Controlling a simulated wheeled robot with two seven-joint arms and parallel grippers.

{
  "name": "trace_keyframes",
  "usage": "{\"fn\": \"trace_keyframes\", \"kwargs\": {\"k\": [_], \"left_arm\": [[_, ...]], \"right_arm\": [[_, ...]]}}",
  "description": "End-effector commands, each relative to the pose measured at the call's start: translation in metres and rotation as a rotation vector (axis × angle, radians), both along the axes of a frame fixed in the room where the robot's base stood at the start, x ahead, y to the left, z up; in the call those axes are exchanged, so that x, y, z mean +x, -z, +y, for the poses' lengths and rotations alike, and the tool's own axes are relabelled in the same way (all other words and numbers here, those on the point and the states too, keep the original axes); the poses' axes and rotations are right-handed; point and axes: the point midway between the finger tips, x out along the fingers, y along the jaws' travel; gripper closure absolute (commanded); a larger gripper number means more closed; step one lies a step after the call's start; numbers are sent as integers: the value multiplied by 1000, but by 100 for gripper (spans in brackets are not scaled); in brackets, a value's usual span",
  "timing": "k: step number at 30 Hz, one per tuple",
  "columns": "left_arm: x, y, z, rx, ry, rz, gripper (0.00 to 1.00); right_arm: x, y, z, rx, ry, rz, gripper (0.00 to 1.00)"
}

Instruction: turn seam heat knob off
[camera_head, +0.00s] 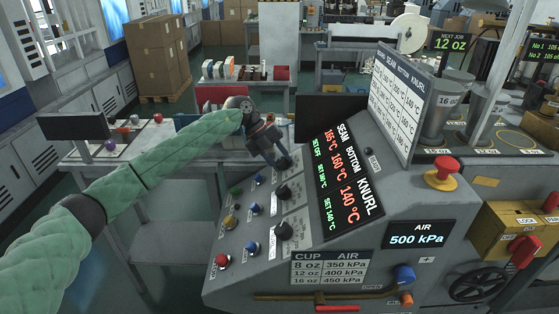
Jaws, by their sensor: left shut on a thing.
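The sloped grey control panel (232,262) stands in the middle of the head view, with a column of black knobs on it. My left gripper (281,158) reaches in from the upper left and is shut on the topmost black knob (285,166), the seam heat knob by its place in the column. The fingers hide part of this knob and its pointer. A middle knob (283,192) and a lower knob (283,231) sit below, untouched. The display (345,180) shows SEAM 165, BOTTOM 160 and KNURL 140 °C; the small green seam line appears to read SET OFF. My right gripper is out of view.
Left of the knobs are small coloured buttons, including a red one (222,260). A red emergency button (443,171) sits on the right of the machine. A temperature chart (397,103) stands behind the display. A small table with coloured balls (158,118) is at left.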

Motion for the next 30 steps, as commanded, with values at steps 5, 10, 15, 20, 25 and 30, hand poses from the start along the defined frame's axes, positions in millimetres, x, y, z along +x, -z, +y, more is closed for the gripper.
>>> {"fn": "trace_keyframes", "kwargs": {"k": [5,10,15,20,25,30], "left_arm": [[1,-1,1,0,-11,4,87],[1,-1,1,-1,-11,4,87],[1,-1,1,-1,-11,4,56],[1,-1,1,0,-10,5,42],[1,-1,0,-1,-9,5,42],[2,-4,4,0,-10,4,42]], "right_arm": [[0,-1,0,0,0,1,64],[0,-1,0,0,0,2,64],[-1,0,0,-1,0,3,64],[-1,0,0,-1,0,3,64],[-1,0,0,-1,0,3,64],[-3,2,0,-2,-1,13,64]]}}
